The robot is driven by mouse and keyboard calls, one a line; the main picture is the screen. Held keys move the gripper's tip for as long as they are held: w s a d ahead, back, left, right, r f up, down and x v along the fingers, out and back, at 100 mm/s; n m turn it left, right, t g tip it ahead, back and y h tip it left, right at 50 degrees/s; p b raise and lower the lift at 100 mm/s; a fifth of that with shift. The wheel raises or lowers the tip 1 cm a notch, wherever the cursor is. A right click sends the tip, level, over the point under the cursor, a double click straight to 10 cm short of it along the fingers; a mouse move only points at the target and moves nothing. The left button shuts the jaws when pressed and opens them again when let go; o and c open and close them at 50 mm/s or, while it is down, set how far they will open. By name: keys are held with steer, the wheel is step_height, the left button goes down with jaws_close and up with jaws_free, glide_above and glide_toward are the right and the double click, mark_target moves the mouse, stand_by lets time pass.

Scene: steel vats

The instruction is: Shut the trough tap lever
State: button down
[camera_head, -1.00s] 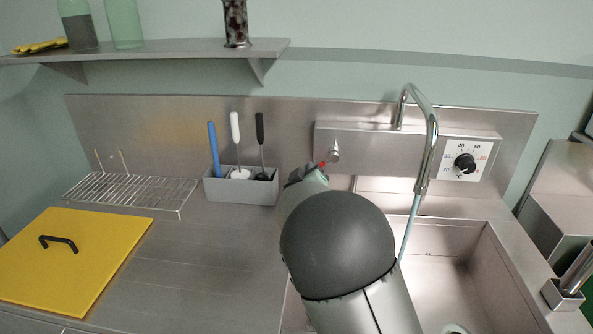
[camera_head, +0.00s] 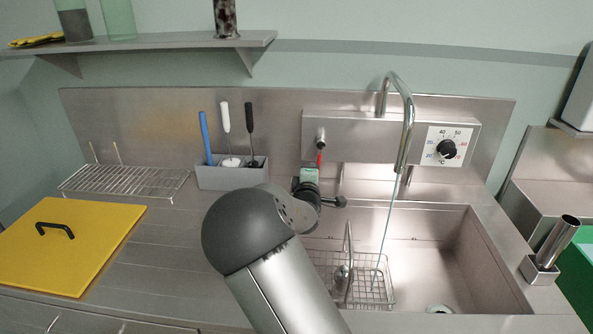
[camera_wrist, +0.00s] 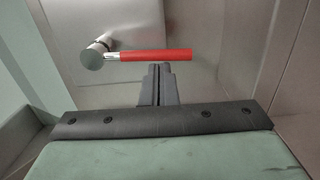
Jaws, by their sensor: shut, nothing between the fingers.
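The tap lever has a red handle (camera_head: 320,159) on a chrome stub (camera_head: 320,144) on the steel panel behind the trough. In the head view the handle hangs down from the stub. In the wrist view the red handle (camera_wrist: 155,56) runs rightward from the round chrome stub (camera_wrist: 94,57). My gripper (camera_head: 310,172) is just below the handle. In the wrist view its fingers (camera_wrist: 160,70) are shut and empty, with tips close to the handle; I cannot tell whether they touch. A thin stream (camera_head: 386,235) runs from the curved spout (camera_head: 407,120) into the trough (camera_head: 440,240).
A grey holder (camera_head: 232,178) with brushes stands left of my gripper. A wire rack (camera_head: 125,181) and yellow board (camera_head: 65,240) lie farther left. A wire basket (camera_head: 375,285) sits in the trough. A temperature dial (camera_head: 446,149) is on the panel at right.

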steer(key=shift+s+d+f+n, duration=0.15)
steer(key=shift+d+n, duration=0.7)
steer(key=shift+n, duration=0.45)
